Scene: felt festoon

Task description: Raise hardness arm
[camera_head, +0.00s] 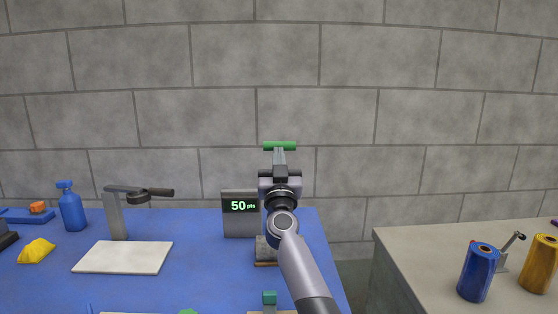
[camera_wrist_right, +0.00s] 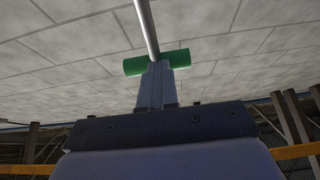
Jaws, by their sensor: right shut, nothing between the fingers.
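The hardness arm shows as a green crossbar handle (camera_head: 280,146) raised high against the wall, well above the blue table. In the right wrist view, the green handle (camera_wrist_right: 184,58) sits across my fingertips, with a silver rod (camera_wrist_right: 147,28) running up from it. My right gripper (camera_head: 280,154) is shut with nothing between its fingers, just below the handle. Its fingers also show in the right wrist view (camera_wrist_right: 156,70); I cannot tell whether they touch the handle. A grey display unit (camera_head: 239,226) reads "50 pts". My right arm hides much of the tester. My left gripper is out of view.
On the blue table (camera_head: 205,262) are a white board (camera_head: 124,257), a grey post (camera_head: 115,216) with a dark-handled lever, a blue spray bottle (camera_head: 72,209) and yellow cloth (camera_head: 37,251). A grey counter (camera_head: 415,250) at right holds blue (camera_head: 478,272) and yellow spools (camera_head: 540,264).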

